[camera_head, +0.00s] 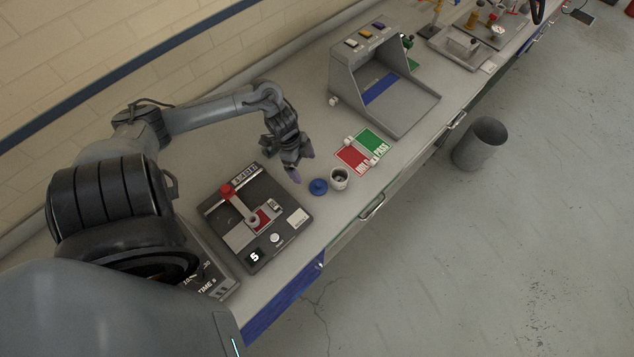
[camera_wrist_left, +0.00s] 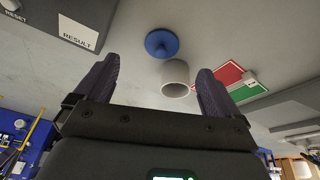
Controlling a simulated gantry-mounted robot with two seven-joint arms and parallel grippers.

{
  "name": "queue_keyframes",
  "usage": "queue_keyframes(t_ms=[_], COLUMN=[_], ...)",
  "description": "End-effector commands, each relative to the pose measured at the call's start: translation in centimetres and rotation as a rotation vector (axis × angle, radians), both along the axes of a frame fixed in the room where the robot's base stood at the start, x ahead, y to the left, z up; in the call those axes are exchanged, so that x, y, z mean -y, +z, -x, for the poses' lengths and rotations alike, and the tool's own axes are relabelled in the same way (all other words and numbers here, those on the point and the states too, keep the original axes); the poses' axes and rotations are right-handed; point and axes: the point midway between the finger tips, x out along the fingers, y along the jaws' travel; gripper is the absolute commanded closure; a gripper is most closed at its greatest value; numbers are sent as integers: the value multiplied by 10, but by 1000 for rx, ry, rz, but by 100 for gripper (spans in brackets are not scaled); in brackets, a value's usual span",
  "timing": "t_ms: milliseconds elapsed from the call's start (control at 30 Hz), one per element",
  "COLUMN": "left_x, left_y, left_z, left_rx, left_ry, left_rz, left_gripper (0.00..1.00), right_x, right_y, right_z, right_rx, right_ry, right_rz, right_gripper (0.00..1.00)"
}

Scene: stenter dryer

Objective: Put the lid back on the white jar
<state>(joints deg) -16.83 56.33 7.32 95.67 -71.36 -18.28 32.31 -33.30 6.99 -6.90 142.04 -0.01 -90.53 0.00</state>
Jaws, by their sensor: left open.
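The white jar (camera_head: 339,179) stands upright and open on the bench. The blue lid (camera_head: 318,187) lies flat on the bench just left of the jar, apart from it or nearly so. My left gripper (camera_head: 297,172) is above the bench, left of and a little behind the lid. In the left wrist view, the jar (camera_wrist_left: 175,78) and the lid (camera_wrist_left: 162,44) show beyond the open, empty fingers (camera_wrist_left: 157,85). My right gripper is in neither view.
A dark device with a red-knobbed lever (camera_head: 258,217) sits left of the lid. A red and green card (camera_head: 364,151) with small white pieces lies right of the jar. A grey hooded box (camera_head: 385,85) stands behind it. The bench's front edge is close to the jar.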

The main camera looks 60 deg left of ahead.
Motion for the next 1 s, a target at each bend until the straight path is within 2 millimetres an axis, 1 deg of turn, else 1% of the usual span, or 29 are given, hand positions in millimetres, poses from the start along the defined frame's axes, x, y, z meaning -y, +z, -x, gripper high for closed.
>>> queue_keyframes(t_ms=[33, 133, 500, 567, 833, 1000], left_x=[-4, -5, -3, -2, 6, 10], left_y=[1, 3, 2, -3, -36, -48], left_z=[-4, -8, -9, -10, -17, -20], left_rx=[7, 16, 18, 19, 17, 18], left_ry=[-4, -5, -4, -4, -1, -3], left_rz=[-10, -14, -11, -11, -9, -11], left_gripper=[3, 3, 3, 3, 3, 3], right_x=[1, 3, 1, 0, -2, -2], right_y=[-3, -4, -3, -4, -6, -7], right_z=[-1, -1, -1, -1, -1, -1], right_rx=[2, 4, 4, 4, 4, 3], right_ry=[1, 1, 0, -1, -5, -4], right_rz=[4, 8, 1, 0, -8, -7], right_gripper=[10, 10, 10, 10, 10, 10])
